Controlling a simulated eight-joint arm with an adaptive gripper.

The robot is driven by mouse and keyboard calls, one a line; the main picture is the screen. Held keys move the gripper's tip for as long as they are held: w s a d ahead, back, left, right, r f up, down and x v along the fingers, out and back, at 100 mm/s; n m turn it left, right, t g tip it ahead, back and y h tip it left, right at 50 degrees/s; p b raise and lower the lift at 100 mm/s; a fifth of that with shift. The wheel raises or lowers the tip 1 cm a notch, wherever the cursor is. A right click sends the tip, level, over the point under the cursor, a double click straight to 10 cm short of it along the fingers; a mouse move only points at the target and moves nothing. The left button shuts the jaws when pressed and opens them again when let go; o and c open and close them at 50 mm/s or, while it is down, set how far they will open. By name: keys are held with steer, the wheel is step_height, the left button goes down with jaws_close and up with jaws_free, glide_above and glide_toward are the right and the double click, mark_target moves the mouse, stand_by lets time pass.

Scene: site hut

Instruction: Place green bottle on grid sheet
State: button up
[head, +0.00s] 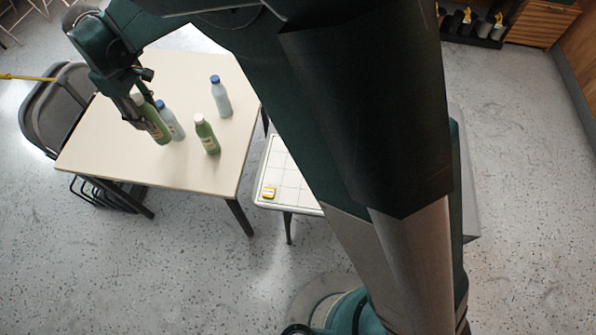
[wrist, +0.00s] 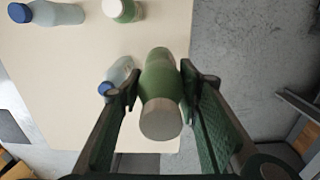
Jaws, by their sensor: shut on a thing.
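My gripper (head: 136,104) is at the left part of the cream table in the head view, shut on a green bottle (head: 157,126) with a pale cap. In the wrist view this green bottle (wrist: 160,85) lies between the two fingers of my gripper (wrist: 160,92), cap toward the camera. In the head view it looks tilted; whether its base touches the table I cannot tell. A second green bottle (head: 207,136) stands on the table to its right. The grid sheet (head: 287,172) lies on a smaller white table to the right, partly hidden by my arm.
Two pale bottles with blue caps stand on the cream table (head: 100,150): one (head: 173,124) close beside the held bottle, one (head: 221,97) further back. A gap separates the tables. Dark chairs (head: 65,100) stand at left.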

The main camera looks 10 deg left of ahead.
mark_target(135, 97)
step_height(135, 97, up, 4)
steer(key=shift+r, duration=0.25)
steer(key=w+d, duration=0.5)
steer(key=d, duration=0.8)
steer(key=w+d, duration=0.5)
steer(key=d, duration=0.8)
steer(key=w+d, duration=0.5)
steer(key=d, duration=0.8)
steer(key=s+d, duration=0.1)
steer(key=d, duration=1.5)
step_height(135, 97, down, 11)
steer(key=shift+f, duration=0.2)
steer(key=shift+s+f, duration=0.1)
steer(key=shift+f+b, duration=0.35)
steer(key=shift+f, duration=2.45)
